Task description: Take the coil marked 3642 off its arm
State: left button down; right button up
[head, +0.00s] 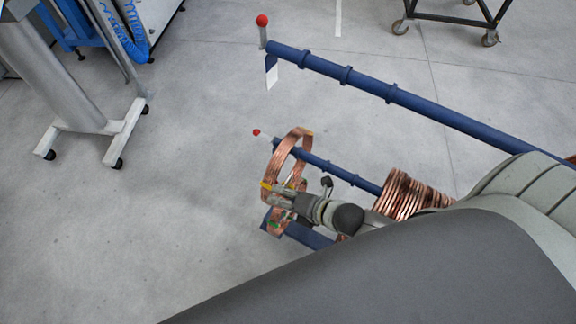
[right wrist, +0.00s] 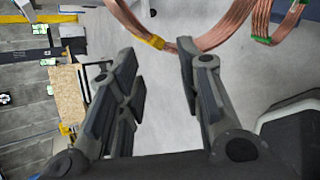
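A copper coil (head: 301,140) with yellow tape hangs around the end of a middle blue rack arm (head: 336,170), near its red tip. No number 3642 is readable on it. My right gripper (head: 285,198) is at the lower part of this coil. In the right wrist view, my right gripper (right wrist: 158,72) has its fingers spread apart. The copper coil (right wrist: 215,36) passes just beyond the fingertips, with its yellow tape (right wrist: 151,41) near the left finger. Whether it touches the right finger is unclear. My left gripper is not in view.
A lower copper coil with green tape (head: 276,223) is at a lower blue arm (head: 308,236). More copper coils (head: 408,194) sit farther back on the middle arm. A long upper blue arm (head: 400,96) with a white tag is bare.

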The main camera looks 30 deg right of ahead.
aim_at(264, 191)
jog(key=n, duration=0.2)
jog(key=n+y, duration=0.1)
jog(key=n, duration=0.1)
jog(key=d+n, duration=0.1)
jog(key=shift+f+n+t, duration=0.25)
jog(key=shift+n+t, duration=0.05)
jog(key=shift+n, duration=0.1)
jog(key=w+a+f+n+y+b, duration=0.1)
jog(key=w+n+b, duration=0.1)
jog(key=w+a+f+n+b, duration=0.1)
jog(key=w+f+n+b, duration=0.1)
jog(key=w+a+f+n+y+b, duration=0.1)
jog(key=w+n+b, duration=0.1)
jog(key=n, duration=0.1)
jog(key=shift+a+f+y, duration=0.2)
jog(key=shift+a+y, duration=0.05)
jog(key=shift+y, duration=0.05)
jog(key=shift+w+a+f+b, duration=0.1)
jog(key=shift+w+a+b, duration=0.15)
jog(key=shift+b, duration=0.1)
jog(key=shift+w, duration=0.1)
